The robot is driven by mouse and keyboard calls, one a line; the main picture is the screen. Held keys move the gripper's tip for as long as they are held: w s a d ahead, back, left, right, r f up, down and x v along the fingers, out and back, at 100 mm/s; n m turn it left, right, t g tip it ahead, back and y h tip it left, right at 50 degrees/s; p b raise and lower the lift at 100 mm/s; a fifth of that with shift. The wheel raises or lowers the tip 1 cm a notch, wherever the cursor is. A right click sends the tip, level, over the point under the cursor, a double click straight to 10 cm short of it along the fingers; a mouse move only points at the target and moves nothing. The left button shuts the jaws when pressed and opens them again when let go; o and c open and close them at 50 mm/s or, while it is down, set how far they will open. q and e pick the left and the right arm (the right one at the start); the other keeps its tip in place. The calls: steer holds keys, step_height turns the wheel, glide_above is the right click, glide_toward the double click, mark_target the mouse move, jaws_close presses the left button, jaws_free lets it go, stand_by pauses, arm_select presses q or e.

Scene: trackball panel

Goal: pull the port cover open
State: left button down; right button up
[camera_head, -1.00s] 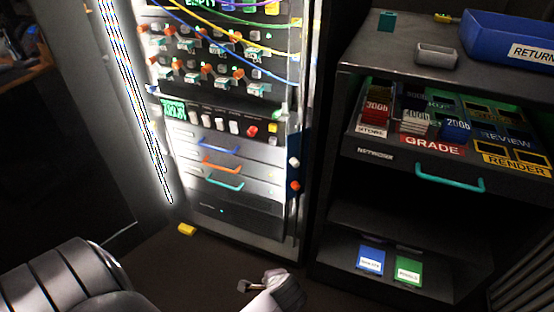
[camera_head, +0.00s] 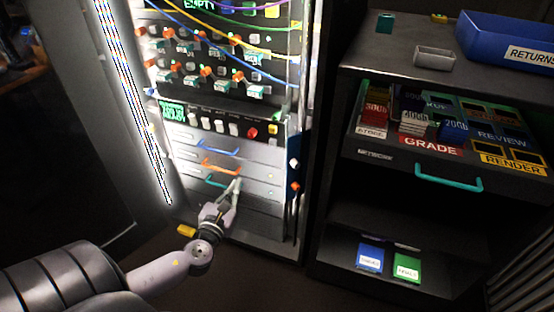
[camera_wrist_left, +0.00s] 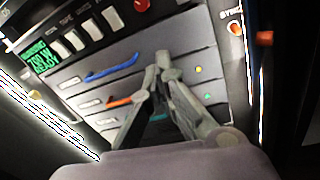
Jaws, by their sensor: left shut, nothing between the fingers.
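The lit rack front (camera_head: 272,205) has a stack of grey drawer faces with a blue handle (camera_head: 218,150), an orange handle (camera_head: 220,168) and a teal handle (camera_head: 213,182). I cannot tell which part is the port cover. My left gripper (camera_head: 237,182) is shut and empty, in front of the lower drawer faces, just right of the teal handle. In the left wrist view its closed fingertips (camera_wrist_left: 161,62) lie right of the blue handle (camera_wrist_left: 112,68) and orange handle (camera_wrist_left: 120,101). The fingers partly hide the teal handle there. Contact is unclear. My right gripper is not in view.
Above the drawers is a row of switches with a red button (camera_head: 251,132), then knobs and cables. A dark cabinet (camera_head: 335,205) with a teal-handled drawer stands to the right.

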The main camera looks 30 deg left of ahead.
arm_select(q)
steer(key=w+d+r+m+h, duration=0.2)
steer(key=w+m, duration=0.4)
steer(key=m, duration=0.4)
steer(key=w+d+r+m+t+h+p, duration=0.1)
steer(key=w+d+m+h, duration=0.3)
steer(key=m, duration=0.6)
steer(key=shift+w+d+r+h, duration=0.15)
steer(key=shift+w+r+h, duration=0.45)
steer(key=shift+w, duration=0.5)
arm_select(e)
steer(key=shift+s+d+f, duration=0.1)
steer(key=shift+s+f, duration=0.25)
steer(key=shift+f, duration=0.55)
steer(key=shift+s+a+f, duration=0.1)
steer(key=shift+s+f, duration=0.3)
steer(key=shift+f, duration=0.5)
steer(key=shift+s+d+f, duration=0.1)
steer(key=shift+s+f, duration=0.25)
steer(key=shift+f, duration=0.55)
arm_select(q)
steer(key=shift+r, duration=0.1)
steer(key=shift+p, duration=0.4)
